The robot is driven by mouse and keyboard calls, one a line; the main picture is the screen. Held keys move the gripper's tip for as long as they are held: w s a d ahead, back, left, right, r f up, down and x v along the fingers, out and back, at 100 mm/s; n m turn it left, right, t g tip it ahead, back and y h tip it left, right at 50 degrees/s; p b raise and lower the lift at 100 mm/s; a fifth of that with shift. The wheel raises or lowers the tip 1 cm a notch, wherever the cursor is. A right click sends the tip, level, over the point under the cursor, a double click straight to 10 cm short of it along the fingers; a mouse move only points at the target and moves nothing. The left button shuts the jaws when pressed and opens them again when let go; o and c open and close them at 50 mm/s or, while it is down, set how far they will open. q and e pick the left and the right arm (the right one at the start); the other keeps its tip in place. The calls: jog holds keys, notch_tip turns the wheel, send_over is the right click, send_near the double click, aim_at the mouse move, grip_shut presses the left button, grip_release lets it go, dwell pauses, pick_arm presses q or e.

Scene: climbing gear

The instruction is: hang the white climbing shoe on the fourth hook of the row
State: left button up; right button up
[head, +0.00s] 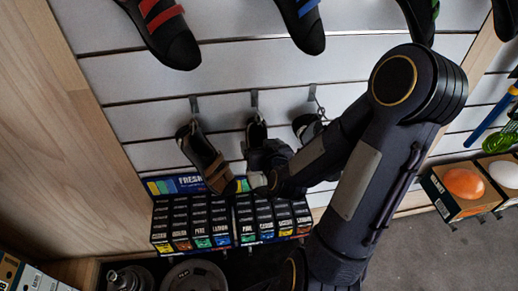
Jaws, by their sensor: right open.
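No white climbing shoe can be made out for sure; a small pale patch (257,180) shows at my right gripper, and I cannot tell if it is a shoe or a finger. My right gripper (261,182) is open, in front of the wall, just below the second hanging shoe. In the lower row, hooks show at the left (193,104), the middle (254,98) and the right (313,93). A dark shoe with brown straps (205,158) hangs at the left one, a dark shoe (256,133) at the middle one, another (307,126) at the right one. My arm hides the wall further right.
A display of small boxes (193,221) stands below the shoes, close under my right gripper. Shoes with red (165,26), blue (303,20) and green trim hang above. A box with an orange ball (464,184) is at the right. A wooden panel (70,120) bounds the left.

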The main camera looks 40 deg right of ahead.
aim_at(256, 137)
jog(key=shift+x, duration=2.15)
jog(key=shift+c, duration=0.4)
jog(key=c, duration=1.1)
jog(key=shift+s+a+r+p, duration=0.1)
jog(key=shift+r+p, duration=0.15)
jog(key=shift+r, duration=0.1)
jog(key=shift+s+a+r+p, duration=0.1)
jog(key=shift+r+p, duration=0.1)
jog(key=shift+r, duration=0.15)
jog(key=shift+c, duration=0.2)
jog(key=shift+s+a+r+b, duration=0.1)
jog(key=shift+s+a+b, duration=0.25)
jog(key=shift+s, duration=0.45)
jog(key=shift+s+a+r+b, duration=0.1)
jog(key=shift+s+a, duration=0.35)
jog(key=shift+s, duration=0.35)
jog(key=shift+s+a+b, duration=0.25)
jog(key=shift+s+a, duration=0.15)
jog(key=shift+s, duration=0.3)
jog(key=shift+s+a+b, duration=0.25)
jog(key=shift+s+a, duration=0.15)
jog(key=shift+s, duration=0.35)
